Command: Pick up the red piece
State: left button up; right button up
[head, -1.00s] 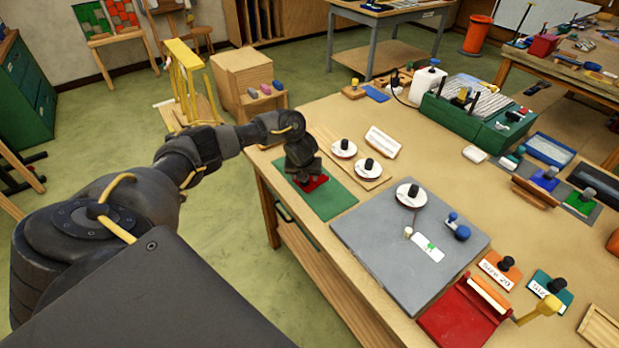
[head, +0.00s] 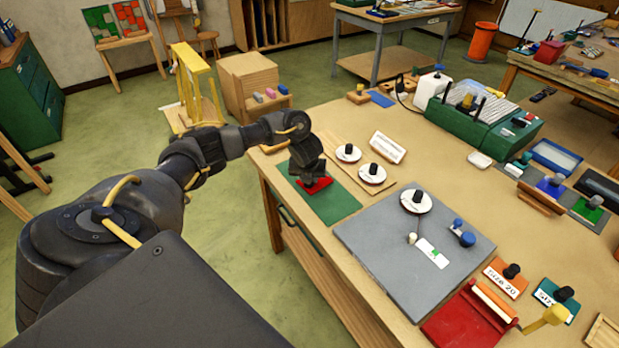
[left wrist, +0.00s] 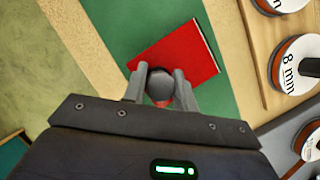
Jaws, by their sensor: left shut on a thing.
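The red piece (head: 316,186) is a flat red rectangle with a dark knob on it, at the green mat (head: 337,204) near the table's left edge. In the left wrist view the red piece (left wrist: 186,52) shows over the green mat (left wrist: 118,22). My left gripper (head: 307,172) is above it, pointing down. In the left wrist view my left gripper (left wrist: 161,78) has its fingers on both sides of the round grey knob (left wrist: 160,84), shut on it. I cannot tell whether the piece touches the mat. My right gripper is not in view.
A wooden board with white knobbed discs (head: 372,173) lies just right of the mat. A grey slab (head: 385,255) with another disc and a blue-knobbed tool (head: 462,232) lies nearer. A red tray (head: 462,325) stands at the front. Green floor lies left of the table.

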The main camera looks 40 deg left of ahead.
pick_arm(q)
jog(key=v, duration=0.4)
jog(key=shift+r+b, duration=0.3)
jog(key=s+d+r+p, duration=0.5)
jog(key=s+r+p, duration=0.1)
jog(key=s, duration=0.5)
jog(key=shift+d+r+p, duration=0.25)
jog(key=shift+r+p, duration=0.15)
jog(key=shift+r, duration=0.5)
jog(key=shift+s, duration=0.15)
jog(key=o, duration=0.4)
jog(key=c, duration=0.4)
